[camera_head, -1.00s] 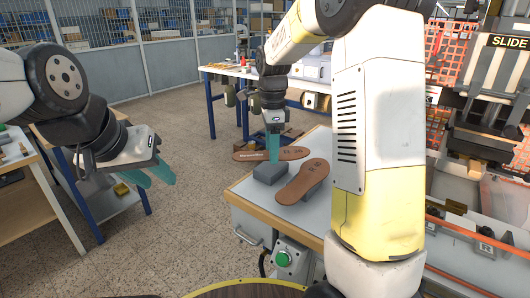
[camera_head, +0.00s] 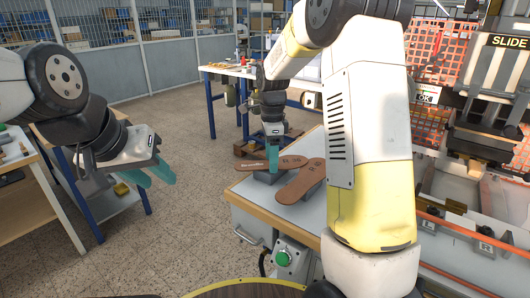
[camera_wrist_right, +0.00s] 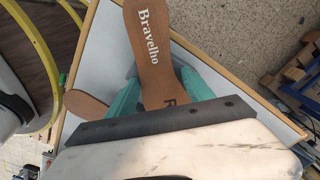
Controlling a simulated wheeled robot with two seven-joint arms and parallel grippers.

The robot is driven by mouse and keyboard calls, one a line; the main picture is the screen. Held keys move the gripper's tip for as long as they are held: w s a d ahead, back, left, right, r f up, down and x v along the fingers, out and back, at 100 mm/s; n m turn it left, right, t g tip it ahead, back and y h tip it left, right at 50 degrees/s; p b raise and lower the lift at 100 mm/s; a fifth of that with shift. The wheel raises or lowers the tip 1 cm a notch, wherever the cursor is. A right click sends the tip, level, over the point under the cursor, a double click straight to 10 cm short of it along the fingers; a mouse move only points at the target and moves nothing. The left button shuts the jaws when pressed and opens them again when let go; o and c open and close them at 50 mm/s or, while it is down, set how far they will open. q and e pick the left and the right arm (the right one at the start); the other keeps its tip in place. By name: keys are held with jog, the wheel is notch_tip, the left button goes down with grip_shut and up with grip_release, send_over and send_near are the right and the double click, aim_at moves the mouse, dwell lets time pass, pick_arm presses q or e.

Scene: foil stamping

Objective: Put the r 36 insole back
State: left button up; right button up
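My left gripper (camera_head: 155,174) is open and empty, away from the table.
The small table (camera_head: 250,200) has a wooden edge and a green button box (camera_head: 284,257) below. A press with a SLIDE sign (camera_head: 508,42) stands at the right. A shelf cart (camera_head: 100,200) stands at the left. Floor between is clear.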

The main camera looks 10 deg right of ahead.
jog(key=o, duration=0.4)
jog(key=shift+c, duration=0.2)
notch_tip(320, 180, up, 12)
jog(key=f, duration=0.1)
jog(key=s+d+r+n+t+y, duration=0.1)
jog(key=s+d+r+n+t, duration=0.1)
jog(key=s+r+n, duration=0.4)
jog(key=s+f+n+t, duration=0.2)
jog(key=s+n, duration=0.4)
jog(key=s, duration=0.3)
jog(key=s+f+n+t+y, duration=0.1)
jog(key=s+f+n+t, duration=0.1)
jog(key=s+n, duration=0.4)
jog(key=s, duration=0.3)
jog(key=shift+s+d+f+n, duration=0.2)
jog(key=shift+s+d+n, duration=0.05)
jog(key=shift+s+n, duration=0.1)
